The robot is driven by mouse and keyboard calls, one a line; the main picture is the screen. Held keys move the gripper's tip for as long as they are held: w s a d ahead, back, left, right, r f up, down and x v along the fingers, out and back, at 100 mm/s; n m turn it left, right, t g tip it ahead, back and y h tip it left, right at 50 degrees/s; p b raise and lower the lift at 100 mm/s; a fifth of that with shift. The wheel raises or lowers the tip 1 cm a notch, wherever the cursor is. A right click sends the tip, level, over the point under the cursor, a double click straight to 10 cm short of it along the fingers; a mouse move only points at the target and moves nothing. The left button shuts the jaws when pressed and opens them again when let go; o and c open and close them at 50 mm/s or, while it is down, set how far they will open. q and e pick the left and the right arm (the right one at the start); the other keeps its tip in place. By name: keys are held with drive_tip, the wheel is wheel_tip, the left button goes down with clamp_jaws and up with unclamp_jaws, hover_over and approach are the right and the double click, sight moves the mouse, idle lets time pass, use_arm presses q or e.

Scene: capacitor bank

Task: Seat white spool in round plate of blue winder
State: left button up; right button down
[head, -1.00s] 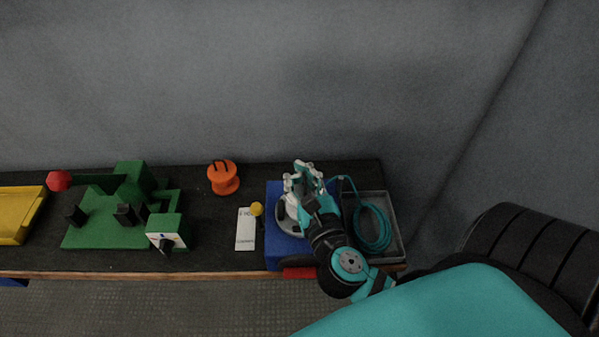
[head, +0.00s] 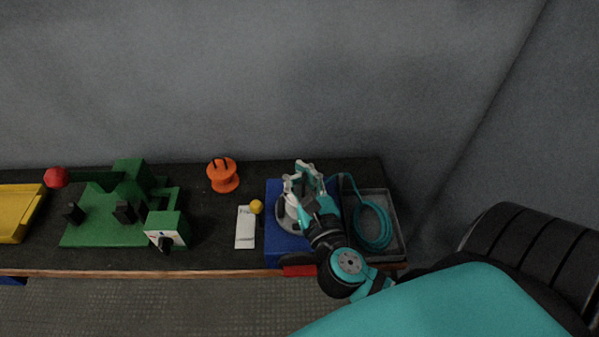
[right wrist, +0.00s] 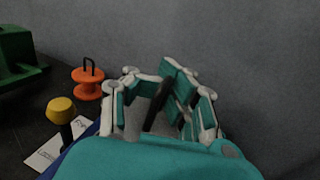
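The blue winder (head: 285,248) stands at the right part of the bench, with a grey round plate (head: 282,223) on its top. A pale shape, probably the white spool (head: 291,203), shows at the plate beside my gripper, mostly hidden by it. I cannot tell how it sits there. My right gripper (head: 304,178) is over the winder with its fingers apart. In the right wrist view, a dark upright bar (right wrist: 158,106) stands between the spread fingers (right wrist: 160,85), above a pale grey surface. My left gripper is not in view.
A grey tray (head: 401,240) with a teal cable (head: 373,225) is right of the winder. Left are a yellow knob (head: 256,206), a white card (head: 245,230), an orange spool (head: 223,178), a green fixture (head: 100,232) and a yellow tray (head: 15,220). A wall rises behind the bench.

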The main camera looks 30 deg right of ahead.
drive_tip(key=c, duration=1.2)
unclamp_jaws()
drive_tip(key=shift+s, duration=0.2)
drive_tip(key=v, duration=1.1)
drive_tip(key=shift+s+a, duration=0.2)
drive_tip(key=shift+s, duration=0.15)
